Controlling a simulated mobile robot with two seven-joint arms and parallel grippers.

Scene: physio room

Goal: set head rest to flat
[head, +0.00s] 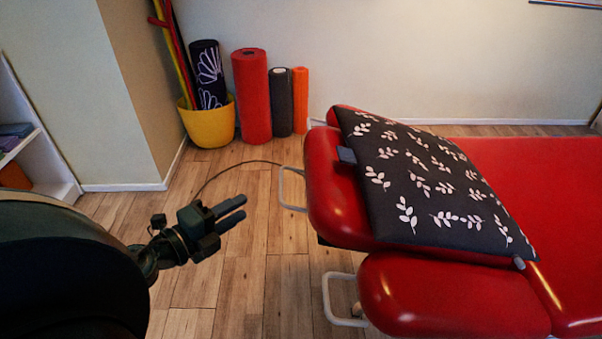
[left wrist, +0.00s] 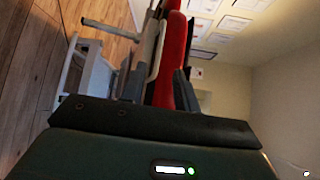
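The red treatment table (head: 560,180) fills the right of the head view. Its red padded head rest (head: 335,205) is at the left end, partly under a dark pillow with white leaves (head: 430,185). It looks higher than the red pad in front; its exact tilt is unclear. A metal loop handle (head: 291,188) sticks out from its left end. My left gripper (head: 240,209) is left of the handle, apart from it, empty, with a gap between its fingers. The left wrist view shows a red pad (left wrist: 172,60) edge-on beyond the fingers. My right gripper is not in view.
A front red pad (head: 450,297) has another metal loop (head: 338,302). A yellow pot (head: 208,126) and rolled mats (head: 252,95) stand by the back wall. A shelf (head: 35,150) is at far left. Wooden floor (head: 235,265) is clear left of the table.

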